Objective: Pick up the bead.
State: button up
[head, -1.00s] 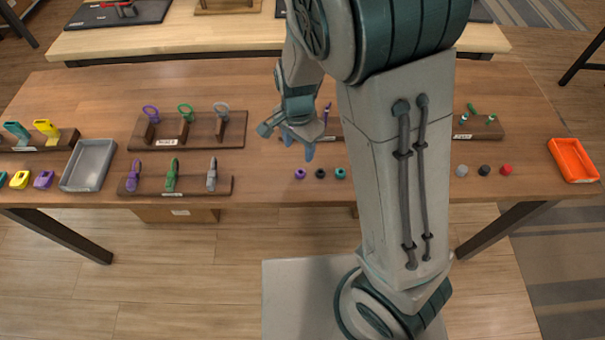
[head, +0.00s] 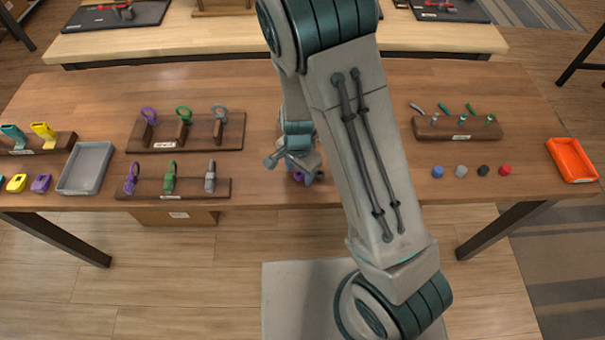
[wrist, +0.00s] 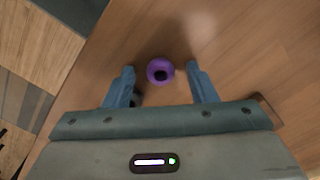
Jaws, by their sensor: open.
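A purple bead (wrist: 160,71) with a dark hole lies on the wooden table in the wrist view. It sits between the two blue fingertips of my gripper (wrist: 160,76), with space on both sides. My gripper is open and holds nothing. In the head view my gripper (head: 306,178) points down near the table's front edge, and the purple bead (head: 298,176) shows just beside the fingers, partly hidden. A dark bead (head: 320,175) is partly visible to its right. My arm hides the teal bead seen earlier.
To the right lie blue (head: 437,172), grey (head: 461,171), black (head: 483,170) and red (head: 505,169) beads. A wooden rack (head: 457,129) stands behind them. An orange tray (head: 572,160) is at far right, a grey tray (head: 86,168) at left. Ring and tool racks (head: 185,135) stand left.

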jog(key=c, duration=1.1)
jog(key=shift+o, duration=0.2)
jog(key=shift+r, duration=0.85)
notch_tip(320, 180, up, 3)
jog(key=shift+f, duration=0.1)
jog(key=s+d+r, duration=0.1)
jog(key=d+r, duration=0.2)
jog(key=d, duration=0.2)
jog(key=d+r+b, duration=0.1)
jog(key=d+r, duration=0.2)
jog(key=d, duration=0.3)
jog(key=shift+s+d+r, duration=0.3)
jog(key=shift+s, duration=0.1)
